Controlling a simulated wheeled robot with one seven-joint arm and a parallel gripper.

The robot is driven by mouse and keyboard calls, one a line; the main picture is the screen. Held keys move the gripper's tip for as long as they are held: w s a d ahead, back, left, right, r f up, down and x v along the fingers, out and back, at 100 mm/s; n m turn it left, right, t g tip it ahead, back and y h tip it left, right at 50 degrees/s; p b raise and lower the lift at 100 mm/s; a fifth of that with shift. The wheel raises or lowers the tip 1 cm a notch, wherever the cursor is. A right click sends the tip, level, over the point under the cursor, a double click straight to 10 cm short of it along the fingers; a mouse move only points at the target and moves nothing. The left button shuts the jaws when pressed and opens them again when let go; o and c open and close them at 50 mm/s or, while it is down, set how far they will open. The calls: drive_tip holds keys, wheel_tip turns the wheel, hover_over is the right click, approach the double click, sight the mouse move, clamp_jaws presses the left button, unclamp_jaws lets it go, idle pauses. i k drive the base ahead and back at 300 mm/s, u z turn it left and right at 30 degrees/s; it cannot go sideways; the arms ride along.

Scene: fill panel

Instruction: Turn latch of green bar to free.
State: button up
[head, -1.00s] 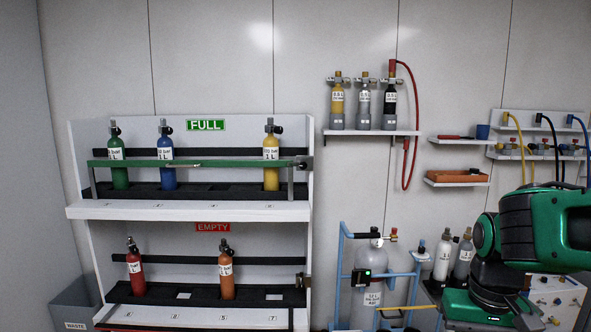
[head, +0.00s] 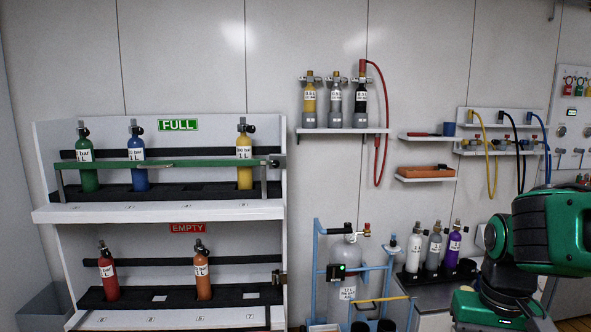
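The green bar (head: 205,163) runs level across the front of the upper FULL shelf, in front of a green cylinder (head: 88,178), a blue cylinder (head: 138,177) and a yellow cylinder (head: 245,176). A dark latch (head: 276,163) sits at the bar's right end, by the rack's side panel; its exact setting is too small to tell. My green and black arm is at the right edge, well apart from the rack. My gripper is not in view.
The EMPTY shelf below holds a red cylinder (head: 108,276) and an orange cylinder (head: 203,275). A blue trolley (head: 316,262) with a large grey cylinder (head: 343,270) stands right of the rack. A wall shelf (head: 343,130) holds three small cylinders. A waste bin (head: 45,306) is at lower left.

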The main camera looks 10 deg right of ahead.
sight(275, 164)
drive_tip(key=z, duration=0.85)
drive_tip(key=k, duration=1.1)
drive_tip(key=z, duration=0.6)
drive_tip(key=i, duration=1.25)
drive_tip(key=u, duration=1.1)
drive_tip(key=i, duration=0.8)
drive_tip(key=u, duration=0.85)
drive_tip(key=i, duration=0.4)
drive_tip(key=u, duration=0.35)
